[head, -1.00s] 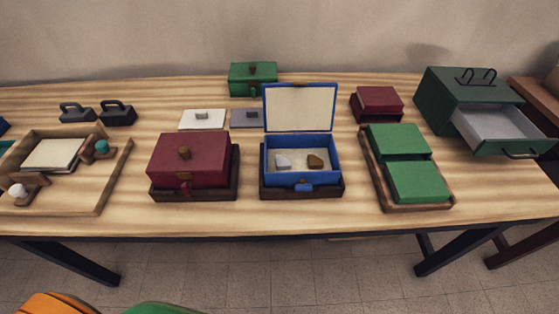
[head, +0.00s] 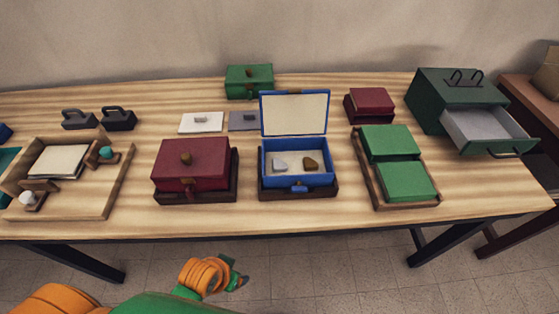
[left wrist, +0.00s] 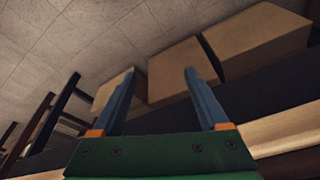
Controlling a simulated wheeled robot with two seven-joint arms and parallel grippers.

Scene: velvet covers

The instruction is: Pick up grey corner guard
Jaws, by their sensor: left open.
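A small light grey piece (head: 280,164), which looks like the grey corner guard, lies inside the open blue box (head: 297,177) beside a brown piece (head: 310,164). The box's lid stands up at the back. My left gripper (left wrist: 160,74) is open and empty in the left wrist view, its two blue fingers apart. In the head view my left arm's orange and green end shows low, in front of the table and well short of the blue box. The grey piece is not in the left wrist view. My right gripper is not in view.
A closed red box (head: 192,165) stands left of the blue box, and a tray (head: 376,186) with two green boxes stands right of it. The table's front edge (head: 300,224) lies between my left arm and the boxes. Brown cartons (left wrist: 182,68) show in the left wrist view.

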